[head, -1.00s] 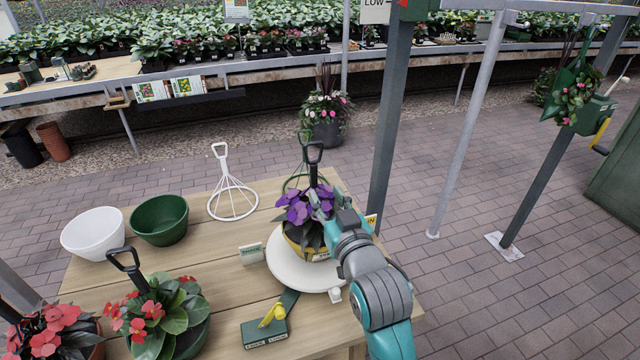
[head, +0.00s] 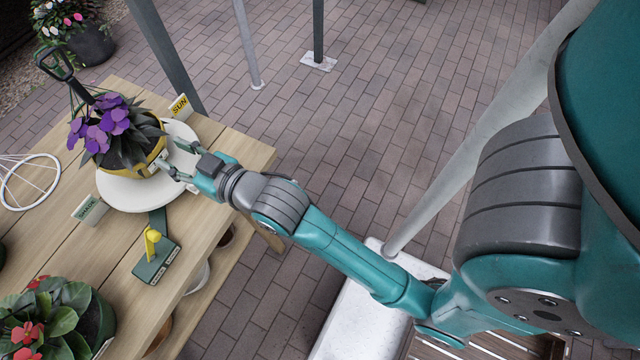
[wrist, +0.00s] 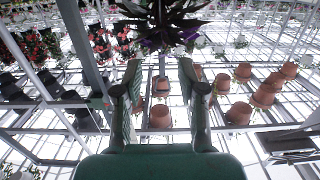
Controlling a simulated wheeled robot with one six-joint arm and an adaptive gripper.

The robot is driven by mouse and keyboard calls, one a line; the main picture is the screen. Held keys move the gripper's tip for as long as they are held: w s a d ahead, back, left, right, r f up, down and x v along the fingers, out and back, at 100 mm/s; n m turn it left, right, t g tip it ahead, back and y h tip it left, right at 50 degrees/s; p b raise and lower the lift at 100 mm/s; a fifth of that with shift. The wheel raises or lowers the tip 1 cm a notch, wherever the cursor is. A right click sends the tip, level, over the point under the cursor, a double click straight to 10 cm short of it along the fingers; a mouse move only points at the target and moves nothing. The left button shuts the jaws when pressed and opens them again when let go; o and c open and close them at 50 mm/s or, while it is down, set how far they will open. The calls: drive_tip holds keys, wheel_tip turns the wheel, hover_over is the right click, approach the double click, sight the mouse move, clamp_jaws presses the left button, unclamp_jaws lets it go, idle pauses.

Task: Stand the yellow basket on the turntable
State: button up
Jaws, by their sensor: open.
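The yellow basket (head: 148,166) holds dark leaves and purple flowers (head: 108,120) and has a tall black handle (head: 62,72). It stands on the white round turntable (head: 128,196) on the wooden table and looks upright. My gripper (head: 171,157) is open at the right side of the basket, near its rim, with nothing between the fingers. Whether a fingertip touches the basket is unclear. In the wrist view the open fingers (wrist: 160,88) point toward the dark foliage (wrist: 165,18) at the top; the basket's body does not show there.
A SUN sign (head: 180,106) and a SHADE sign (head: 90,208) stand beside the turntable. A green box with a yellow lever (head: 152,250) sits in front. A red-flowered plant (head: 45,318) and a white wire frame (head: 30,182) are at left. A grey post (head: 165,50) rises behind the table.

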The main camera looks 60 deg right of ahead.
drive_tip(key=s+f+g, duration=0.1)
drive_tip(key=s+f, duration=0.5)
drive_tip(key=s, duration=0.6)
drive_tip(key=s+f+g, duration=0.1)
drive_tip(key=s+f, duration=0.5)
drive_tip(key=s, duration=0.7)
drive_tip(key=f+v, duration=0.2)
drive_tip(key=v, duration=0.8)
drive_tip(key=shift+s+d+r+g, duration=0.25)
drive_tip(key=shift+s+r+g, duration=0.05)
drive_tip(key=shift+r, duration=0.05)
